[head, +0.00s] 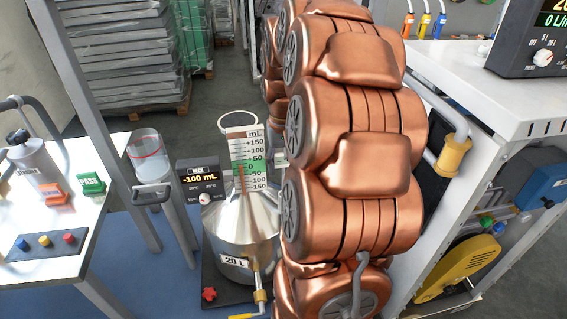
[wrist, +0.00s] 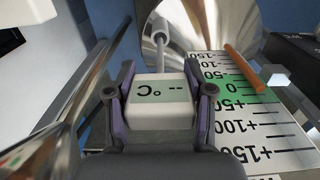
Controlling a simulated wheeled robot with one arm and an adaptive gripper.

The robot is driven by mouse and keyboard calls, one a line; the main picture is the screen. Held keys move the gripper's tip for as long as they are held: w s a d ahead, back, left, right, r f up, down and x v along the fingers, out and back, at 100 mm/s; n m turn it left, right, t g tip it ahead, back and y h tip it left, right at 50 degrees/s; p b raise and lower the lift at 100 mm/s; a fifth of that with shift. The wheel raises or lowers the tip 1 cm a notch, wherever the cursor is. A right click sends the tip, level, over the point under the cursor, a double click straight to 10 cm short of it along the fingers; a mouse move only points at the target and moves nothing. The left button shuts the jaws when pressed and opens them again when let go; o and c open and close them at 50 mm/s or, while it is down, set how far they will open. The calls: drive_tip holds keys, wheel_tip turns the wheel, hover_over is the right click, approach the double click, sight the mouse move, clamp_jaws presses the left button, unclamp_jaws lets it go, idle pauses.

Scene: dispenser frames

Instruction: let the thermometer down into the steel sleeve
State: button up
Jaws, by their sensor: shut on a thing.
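The thermometer (wrist: 160,108) is a white block with a pale green display reading "-- °C", seen in the wrist view. My gripper (wrist: 160,88) is shut on it, with dark fingers on both sides. Beyond the block, a thin grey stem runs to a wider pale metal piece (wrist: 159,24), seemingly the steel sleeve. I cannot tell whether the stem is inside it or only in line with it. In the head view my copper arm hides the gripper and thermometer. The steel can (head: 240,232) with its conical top stands left of my arm; no sleeve shows clearly there.
The scale plate (head: 245,150) with mL marks rises from the can and shows beside the thermometer in the wrist view (wrist: 262,125). A display box (head: 200,180) reading -100 mL stands left of it. A white bench (head: 50,235) is further left, a white cabinet (head: 500,100) right.

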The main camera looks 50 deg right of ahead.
sight(283, 193)
drive_tip(key=shift+f+b, duration=1.75)
drive_tip(key=shift+f, duration=1.95)
drive_tip(key=o, duration=1.3)
drive_tip(key=shift+r, duration=0.1)
drive_tip(key=shift+w+r, duration=0.1)
drive_tip(key=shift+r, duration=0.2)
wheel_tip(283, 193, up, 11)
drive_tip(key=shift+r, duration=0.15)
